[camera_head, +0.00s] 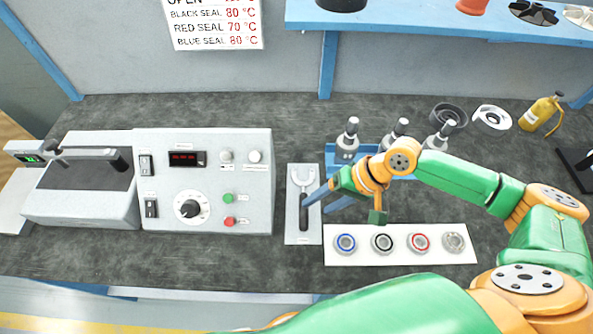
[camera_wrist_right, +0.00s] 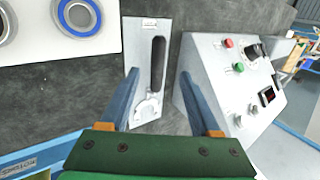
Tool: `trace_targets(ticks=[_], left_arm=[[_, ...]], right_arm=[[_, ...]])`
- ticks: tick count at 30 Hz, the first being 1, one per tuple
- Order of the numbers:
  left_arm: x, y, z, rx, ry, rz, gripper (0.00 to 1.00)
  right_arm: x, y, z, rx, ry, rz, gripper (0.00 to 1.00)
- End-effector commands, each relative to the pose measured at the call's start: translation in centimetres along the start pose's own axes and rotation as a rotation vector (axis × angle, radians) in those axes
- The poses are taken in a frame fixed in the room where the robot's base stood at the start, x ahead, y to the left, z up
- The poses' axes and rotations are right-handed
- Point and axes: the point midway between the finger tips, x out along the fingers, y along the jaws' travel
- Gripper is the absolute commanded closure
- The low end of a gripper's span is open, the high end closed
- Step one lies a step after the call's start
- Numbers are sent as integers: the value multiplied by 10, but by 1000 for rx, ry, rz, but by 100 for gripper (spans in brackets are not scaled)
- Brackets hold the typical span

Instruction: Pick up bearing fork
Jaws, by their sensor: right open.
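The bearing fork, with a dark handle (camera_head: 304,217) and a pale forked head, lies on a light grey plate (camera_head: 291,234) on the bench. In the right wrist view its dark handle (camera_wrist_right: 158,63) points away from me and its pale head (camera_wrist_right: 148,106) is nearer. My right gripper (camera_head: 317,203) is open, with its blue fingers beside and above the fork. In the wrist view the gripper (camera_wrist_right: 163,76) has one finger on each side of the fork, and nothing is held. Contact with the fork cannot be told. My left gripper is not in view.
A control box (camera_head: 258,150) with knob and buttons stands left of the plate. A white strip (camera_head: 335,258) with several ringed bearings lies to the right. A yellow bottle (camera_head: 541,112) stands at the back right.

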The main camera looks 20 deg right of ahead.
Motion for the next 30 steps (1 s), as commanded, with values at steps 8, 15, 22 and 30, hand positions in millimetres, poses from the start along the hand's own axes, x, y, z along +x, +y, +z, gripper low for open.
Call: trace_targets(ticks=[8, 15, 22, 30], left_arm=[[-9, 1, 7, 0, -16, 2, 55], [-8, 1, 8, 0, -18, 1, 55], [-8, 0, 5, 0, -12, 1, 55], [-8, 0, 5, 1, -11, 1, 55]], right_arm=[[42, 2, -6, 6, -2, -2, 37], [69, 4, -7, 2, 1, -1, 37], [69, 4, -7, 1, 1, -1, 61], [69, 4, -6, 1, 0, -1, 100]])
